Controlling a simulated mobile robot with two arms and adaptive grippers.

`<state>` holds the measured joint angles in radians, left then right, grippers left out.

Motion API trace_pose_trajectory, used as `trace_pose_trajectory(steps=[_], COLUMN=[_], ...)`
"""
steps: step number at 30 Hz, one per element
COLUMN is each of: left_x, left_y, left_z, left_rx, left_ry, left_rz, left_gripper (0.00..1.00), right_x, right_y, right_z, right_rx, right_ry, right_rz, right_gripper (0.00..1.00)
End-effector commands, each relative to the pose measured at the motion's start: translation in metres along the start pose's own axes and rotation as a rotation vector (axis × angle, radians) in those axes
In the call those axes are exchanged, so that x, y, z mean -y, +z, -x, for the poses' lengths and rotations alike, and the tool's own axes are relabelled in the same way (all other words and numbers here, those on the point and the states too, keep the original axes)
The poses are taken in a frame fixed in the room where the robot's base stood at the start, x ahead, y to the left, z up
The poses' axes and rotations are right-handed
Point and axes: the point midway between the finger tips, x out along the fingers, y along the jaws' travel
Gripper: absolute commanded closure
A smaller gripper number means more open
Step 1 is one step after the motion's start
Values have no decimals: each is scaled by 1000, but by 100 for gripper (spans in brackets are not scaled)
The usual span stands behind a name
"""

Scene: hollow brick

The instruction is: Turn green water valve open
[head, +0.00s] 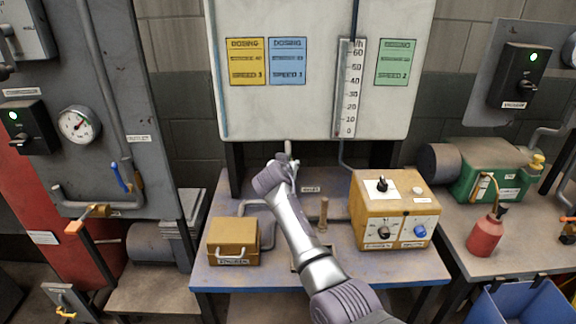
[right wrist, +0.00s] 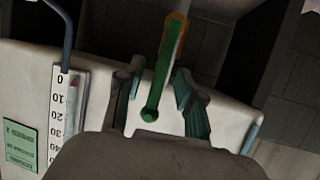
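The green valve handle (right wrist: 158,82) shows in the right wrist view as a slim green lever with a rounded end, joined to a brass-coloured part at the top of the picture. My right gripper (right wrist: 158,72) is open, with one finger on each side of the lever. Gaps show between the lever and both fingers. In the head view my right gripper (head: 284,168) is just below the white panel (head: 300,120), over the back of the middle table. It hides the green handle there. My left gripper is not in view.
A yellow control box (head: 395,207) stands right of my right arm, and a smaller yellow box (head: 232,240) stands left. A short post (head: 323,215) rises close to the arm. A blue-handled valve (head: 120,177) is on the left panel. A red bottle (head: 486,237) stands on the right table.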

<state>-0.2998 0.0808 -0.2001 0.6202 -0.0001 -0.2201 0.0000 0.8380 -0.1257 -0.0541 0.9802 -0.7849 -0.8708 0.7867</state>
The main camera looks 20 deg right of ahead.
Motion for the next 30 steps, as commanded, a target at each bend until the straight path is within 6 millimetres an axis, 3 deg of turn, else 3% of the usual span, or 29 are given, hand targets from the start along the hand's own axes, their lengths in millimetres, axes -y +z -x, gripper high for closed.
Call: trace_pose_trajectory(steps=[8, 22, 30], left_x=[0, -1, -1], left_y=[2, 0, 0], left_z=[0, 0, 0], left_rx=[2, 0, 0], left_ry=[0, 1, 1], left_rz=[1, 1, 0], left_gripper=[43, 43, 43], right_x=[0, 1, 0], right_y=[-1, 0, 0], right_z=[3, 63, 75], right_rx=[-2, -1, 0], right_ry=[-1, -2, 0], right_rz=[-2, -2, 0], right_gripper=[63, 63, 63])
